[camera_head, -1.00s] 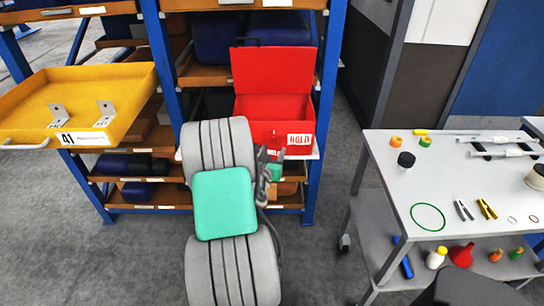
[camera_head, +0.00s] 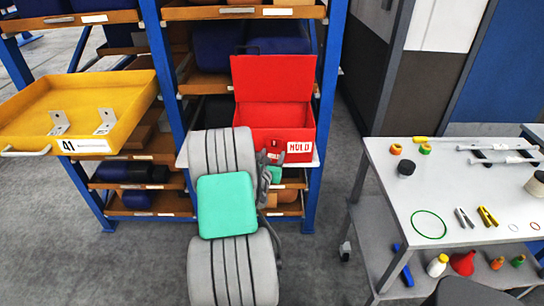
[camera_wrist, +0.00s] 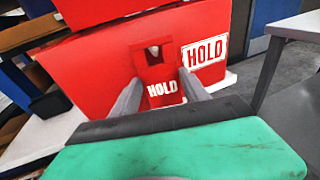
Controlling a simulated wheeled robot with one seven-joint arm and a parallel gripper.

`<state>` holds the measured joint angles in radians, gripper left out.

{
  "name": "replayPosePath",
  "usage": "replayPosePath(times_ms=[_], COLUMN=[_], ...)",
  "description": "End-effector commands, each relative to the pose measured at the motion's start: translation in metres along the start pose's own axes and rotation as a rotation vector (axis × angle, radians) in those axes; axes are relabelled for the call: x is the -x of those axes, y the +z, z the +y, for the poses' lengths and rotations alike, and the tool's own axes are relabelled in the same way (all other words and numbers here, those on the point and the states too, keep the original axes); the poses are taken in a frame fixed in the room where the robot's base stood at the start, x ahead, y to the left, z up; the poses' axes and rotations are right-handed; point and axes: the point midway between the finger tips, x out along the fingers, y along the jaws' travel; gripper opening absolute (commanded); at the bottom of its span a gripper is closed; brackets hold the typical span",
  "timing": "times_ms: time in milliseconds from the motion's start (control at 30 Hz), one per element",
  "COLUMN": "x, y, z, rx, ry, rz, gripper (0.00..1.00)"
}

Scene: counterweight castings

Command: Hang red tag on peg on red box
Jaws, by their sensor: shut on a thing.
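The red box (camera_head: 270,115) stands with its lid up on a rack shelf, with a white HOLD label (camera_head: 299,147) on its front. In the wrist view, the box front (camera_wrist: 95,75) fills the middle. My gripper (camera_wrist: 160,92) is shut on the red tag (camera_wrist: 153,72), which is upright in front of the box face, left of the label. A dark and pale shape shows in the tag's top hole; I cannot tell if it is the peg, or whether the tag touches the box. In the head view my gripper (camera_head: 271,158) is at the box's lower front, partly hidden by my arm.
A yellow tray (camera_head: 135,100) juts from the rack at left. A white-topped table (camera_head: 390,185) with clips, a green ring and small parts stands at right. Blue rack posts (camera_head: 322,110) flank the shelf. Floor between rack and table is clear.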

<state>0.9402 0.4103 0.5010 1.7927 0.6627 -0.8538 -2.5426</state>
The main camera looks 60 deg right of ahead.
Motion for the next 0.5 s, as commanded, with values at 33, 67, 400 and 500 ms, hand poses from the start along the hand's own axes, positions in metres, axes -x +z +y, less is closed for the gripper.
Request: replayPosePath(times_ms=[33,67,400,500], x=[0.0000,0.0000,0.0001,0.0001], y=[0.0002,0.0002,0.0002,0.0002], z=[0.0000,0.0000,0.0000,0.0000], rx=[0.000,0.000,0.000,0.000], ry=[0.000,0.000,0.000,0.000], rz=[0.000,0.000,0.000,0.000], gripper=[0.09,0.09,0.71,0.79])
